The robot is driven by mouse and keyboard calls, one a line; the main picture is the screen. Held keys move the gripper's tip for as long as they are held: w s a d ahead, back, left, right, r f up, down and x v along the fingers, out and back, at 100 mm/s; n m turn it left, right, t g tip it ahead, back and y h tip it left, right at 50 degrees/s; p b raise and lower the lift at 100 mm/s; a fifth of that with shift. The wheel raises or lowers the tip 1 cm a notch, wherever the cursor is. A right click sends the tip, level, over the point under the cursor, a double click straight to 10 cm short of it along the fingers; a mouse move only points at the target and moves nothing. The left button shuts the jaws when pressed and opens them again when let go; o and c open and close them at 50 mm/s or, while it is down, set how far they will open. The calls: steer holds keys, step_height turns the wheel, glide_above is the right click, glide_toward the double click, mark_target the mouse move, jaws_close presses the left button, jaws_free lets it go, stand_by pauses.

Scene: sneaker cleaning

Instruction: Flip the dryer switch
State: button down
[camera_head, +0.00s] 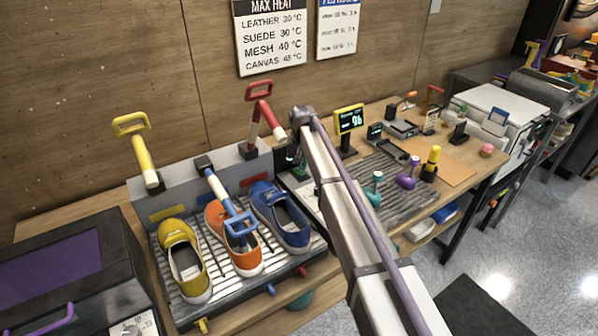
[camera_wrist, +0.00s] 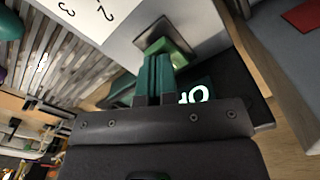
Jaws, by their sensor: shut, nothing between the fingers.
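In the wrist view, a lighter green switch (camera_wrist: 181,56) sits on a square metal plate (camera_wrist: 152,31) on a pale panel (camera_wrist: 120,28). My gripper (camera_wrist: 160,58) has dark green fingers shut together, empty, with their tips right at the switch. I cannot tell whether they touch it. A dark display (camera_wrist: 196,93) beside the fingers shows light letters, seemingly "OF", partly hidden. In the head view, my arm reaches down beside the shoe rack, and the gripper and switch are mostly hidden behind it.
A slatted rack holds a yellow shoe (camera_head: 183,264), an orange shoe (camera_head: 230,238) and a blue shoe (camera_head: 281,218). Yellow (camera_head: 139,150) and red (camera_head: 264,113) levers stand up; a blue lever (camera_head: 228,200) reaches down over the orange shoe. A display reading 96 (camera_head: 349,120) stands behind my arm.

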steer(key=shift+f+b, duration=0.8)
steer(key=shift+f, duration=0.05)
stand_by(0.3)
step_height(320, 180, up, 7)
steer(key=p, duration=0.7)
steer(key=shift+r, duration=0.15)
steer(key=s+d, duration=0.7)
steer(key=s, duration=0.4)
steer(key=s+d+m, duration=0.1)
steer(key=s+d, duration=0.7)
steer(key=s, duration=0.4)
steer(key=s+d, duration=0.8)
steer(key=s, duration=0.4)
steer(key=shift+s+d, duration=0.2)
steer(key=shift+d, duration=0.05)
